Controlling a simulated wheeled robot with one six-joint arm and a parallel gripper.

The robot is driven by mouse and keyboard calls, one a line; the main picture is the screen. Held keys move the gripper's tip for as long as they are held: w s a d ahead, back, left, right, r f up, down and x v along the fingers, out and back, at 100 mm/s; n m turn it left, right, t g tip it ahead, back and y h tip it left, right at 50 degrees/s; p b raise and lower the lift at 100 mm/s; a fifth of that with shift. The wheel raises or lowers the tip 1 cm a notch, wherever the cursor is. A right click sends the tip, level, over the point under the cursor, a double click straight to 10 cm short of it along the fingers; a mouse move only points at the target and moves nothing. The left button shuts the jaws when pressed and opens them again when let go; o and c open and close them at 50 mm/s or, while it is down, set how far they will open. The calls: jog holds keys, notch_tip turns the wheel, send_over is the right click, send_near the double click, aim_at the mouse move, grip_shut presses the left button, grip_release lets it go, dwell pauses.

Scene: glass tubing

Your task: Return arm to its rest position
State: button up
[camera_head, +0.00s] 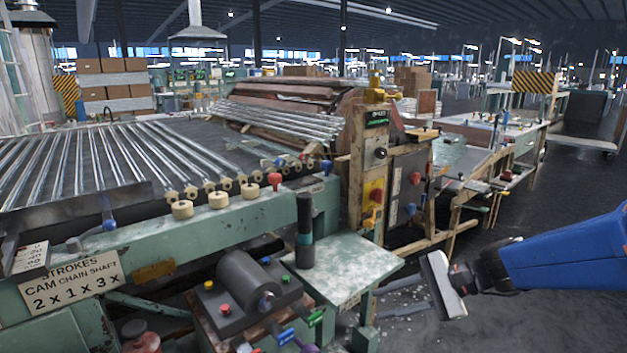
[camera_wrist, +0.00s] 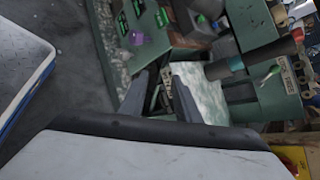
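My blue arm (camera_head: 575,255) reaches in from the right edge of the head view. My gripper (camera_head: 384,297) is at its left end, over the dark floor just right of the green bench's small pale table (camera_head: 345,268). Its two grey fingers point left and stand apart with nothing seen between them. In the wrist view my gripper (camera_wrist: 160,84) also shows two spread dark fingers. The pale table top (camera_wrist: 205,90) shows beyond the fingers, with a dark upright cylinder at its edge. I cannot tell the exact gap between fingers and table.
The green machine bench (camera_head: 245,215) with glass tubes (camera_head: 95,155) fills the left. A control box (camera_head: 245,300) with buttons and coloured levers stands at its front. A control post (camera_head: 372,165) rises behind the pale table. Open dark floor (camera_head: 480,325) lies below my arm.

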jog(key=s+d+f+n+g+h, duration=0.1)
jog(key=s+d+f+n+h, duration=0.15)
jog(key=s+n+h, duration=0.6)
jog(key=s+d+r+n+t+h, duration=0.2)
jog(key=s+d+r+n, duration=0.1)
jog(key=s+d, duration=0.4)
jog(key=d+n, duration=0.1)
jog(key=d, duration=0.2)
jog(key=shift+s+t, duration=0.3)
jog(key=shift+s, duration=0.1)
jog(key=shift+a+n+h, duration=0.1)
jog(key=shift+n+h, duration=0.15)
dwell(2.4)
